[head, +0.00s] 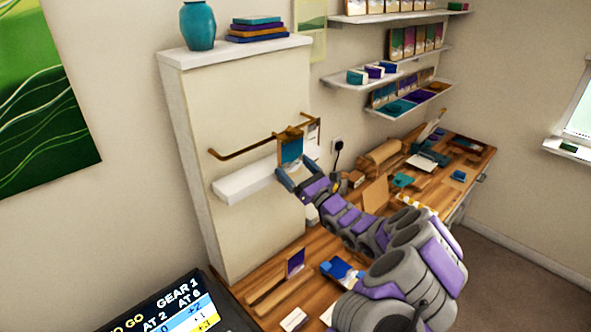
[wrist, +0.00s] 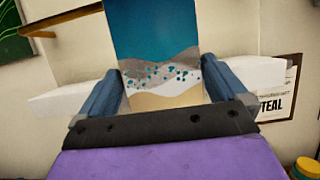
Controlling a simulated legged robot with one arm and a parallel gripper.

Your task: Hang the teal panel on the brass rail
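The teal panel (head: 291,150) has a teal field above grey and sand-coloured waves with teal flecks, and a tan piece at its top. My gripper (head: 289,172) holds it upright by its lower side edges; the wrist view shows a finger against each side of the panel (wrist: 155,40). The brass rail (head: 240,149) runs across the front of the tall cream board. The panel's top overlaps the rail in the head view; I cannot tell whether it is hooked on. In the wrist view, part of the rail (wrist: 62,20) shows at upper left, and the panel's top is cut off.
A white ledge (head: 243,182) juts out below the rail, behind the panel. A card reading "TEAL" (wrist: 275,102) is on the board to the right. The wooden workbench (head: 285,290) below holds small panels and boxes. Wall shelves (head: 385,72) are at upper right.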

